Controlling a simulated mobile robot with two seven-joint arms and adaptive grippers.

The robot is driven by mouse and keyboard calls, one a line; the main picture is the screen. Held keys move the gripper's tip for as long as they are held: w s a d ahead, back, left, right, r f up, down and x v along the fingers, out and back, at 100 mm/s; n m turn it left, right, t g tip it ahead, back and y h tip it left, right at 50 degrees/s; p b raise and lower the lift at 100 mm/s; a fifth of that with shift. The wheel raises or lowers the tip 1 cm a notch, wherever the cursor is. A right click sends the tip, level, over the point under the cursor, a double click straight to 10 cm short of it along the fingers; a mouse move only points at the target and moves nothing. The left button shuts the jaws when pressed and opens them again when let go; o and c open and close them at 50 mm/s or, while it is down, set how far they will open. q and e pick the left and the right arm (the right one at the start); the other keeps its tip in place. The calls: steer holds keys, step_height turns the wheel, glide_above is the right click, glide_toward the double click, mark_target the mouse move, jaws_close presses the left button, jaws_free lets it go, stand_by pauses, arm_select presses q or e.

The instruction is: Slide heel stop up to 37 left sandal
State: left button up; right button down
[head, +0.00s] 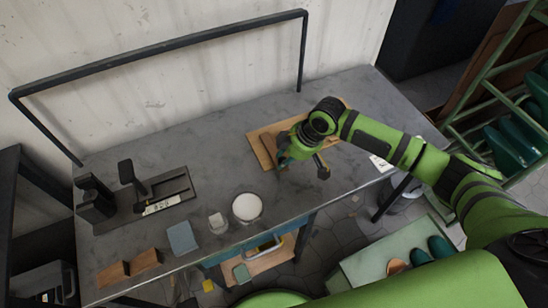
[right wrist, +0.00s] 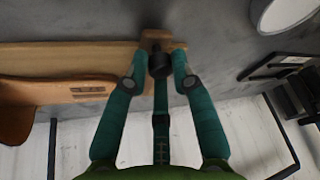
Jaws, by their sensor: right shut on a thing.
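My right gripper (head: 284,152) is over a wooden board (head: 256,146) on the grey bench in the head view. In the right wrist view its teal fingers (right wrist: 160,66) stand on both sides of a black, knob-like piece (right wrist: 158,62) and are shut on it. A small wooden block (right wrist: 154,36) sits against this piece, by the edge of the wooden board (right wrist: 85,56). I cannot tell for sure whether this is the heel stop. A curved brown piece (right wrist: 14,112), perhaps the sandal, lies on the board; its full shape is cut off. My left gripper is not in view.
A black jig (head: 135,195) with a white label stands on the bench at the left. A black rail runs along the back.

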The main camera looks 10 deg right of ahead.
steer(key=shift+w+d, duration=0.15)
steer(key=shift+d, duration=0.4)
steer(key=shift+w+d, duration=0.15)
steer(key=shift+d, duration=0.4)
steer(key=c, duration=1)
jaws_free()
steer(key=shift+c, duration=0.2)
steer(key=shift+s+a, duration=0.1)
steer(key=shift+r, duration=0.2)
steer(key=v, duration=1.1)
steer(key=shift+r, duration=0.35)
